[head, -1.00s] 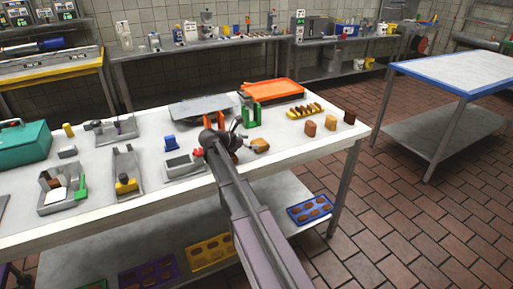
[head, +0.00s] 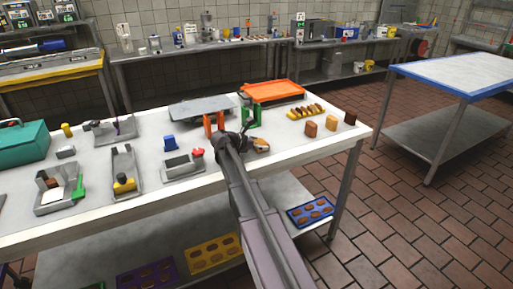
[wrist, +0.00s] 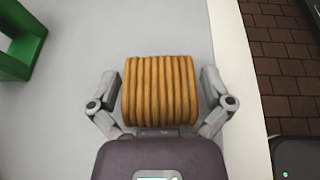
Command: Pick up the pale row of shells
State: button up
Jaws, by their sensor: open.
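The pale row of shells (wrist: 160,90) is a tan, ridged block lying on the white table, seen from above in the wrist view. In the head view it shows as a small tan piece (head: 262,145) near the table's front edge, partly hidden by my gripper. My gripper (wrist: 162,99) is open, with one finger to the left of the row and the other to the right. A small gap shows on each side. The head view shows my gripper (head: 246,141) low over the table at the row; its fingertips are hard to make out there.
A green stand (head: 252,118) and an orange bracket (head: 208,125) stand close behind my gripper. A darker row on a yellow tray (head: 305,111) and brown blocks (head: 311,129) lie to the right. The table's edge (wrist: 229,100) is near.

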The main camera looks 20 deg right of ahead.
jog(key=c, duration=0.9)
jog(key=shift+r, duration=0.15)
notch_tip(320, 180, up, 3)
jog(key=p, duration=0.3)
jog(key=s, duration=0.5)
jog(key=s+d+r+p, duration=0.1)
jog(key=s, duration=0.4)
jog(key=s+d+p, duration=0.1)
jog(key=s, duration=0.4)
jog(key=shift+s+d+r, duration=0.25)
jog(key=shift+s+r, duration=0.1)
jog(key=shift+s, duration=0.05)
